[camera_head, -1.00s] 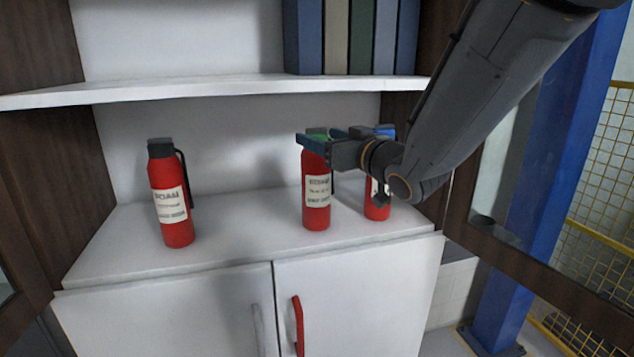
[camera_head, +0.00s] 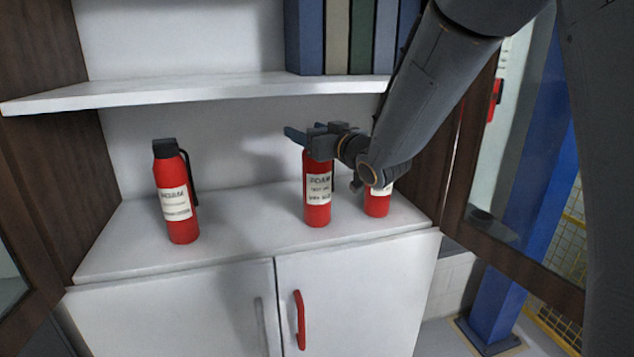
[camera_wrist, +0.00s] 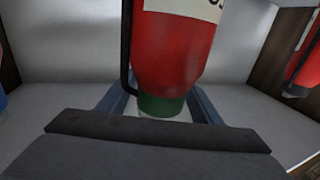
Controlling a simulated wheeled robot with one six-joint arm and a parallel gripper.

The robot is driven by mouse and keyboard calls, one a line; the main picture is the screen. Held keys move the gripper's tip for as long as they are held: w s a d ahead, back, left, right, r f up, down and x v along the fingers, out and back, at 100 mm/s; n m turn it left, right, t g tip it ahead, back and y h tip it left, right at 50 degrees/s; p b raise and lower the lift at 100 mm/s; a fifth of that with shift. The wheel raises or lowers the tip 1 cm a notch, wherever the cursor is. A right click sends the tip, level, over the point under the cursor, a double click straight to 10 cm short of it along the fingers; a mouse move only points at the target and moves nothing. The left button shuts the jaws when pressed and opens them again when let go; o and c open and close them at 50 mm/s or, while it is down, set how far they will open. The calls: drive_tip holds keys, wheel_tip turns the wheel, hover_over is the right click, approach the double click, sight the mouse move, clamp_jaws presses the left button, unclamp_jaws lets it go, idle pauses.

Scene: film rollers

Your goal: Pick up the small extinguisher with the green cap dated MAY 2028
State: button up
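The middle red extinguisher (camera_head: 317,205) stands upright on the white cabinet top, its label reading FOAM with a date too small to read. In the wrist view its red body (camera_wrist: 175,50) hangs inverted, with its green cap (camera_wrist: 161,104) low in the picture. My gripper (camera_head: 307,134) is at the top of this extinguisher and hides the cap in the head view. In the wrist view the blue fingers of my gripper (camera_wrist: 160,98) lie on either side of the cap. They look open, with narrow gaps; contact is unclear.
A black-capped extinguisher (camera_head: 176,200) stands to the left. Another red extinguisher (camera_head: 377,204) stands close on the right, partly behind my arm. A white shelf (camera_head: 200,94) with several binders (camera_head: 338,38) is above. An open cabinet door (camera_head: 520,265) is at right.

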clamp_jaws()
drive_tip(key=shift+r, duration=0.15)
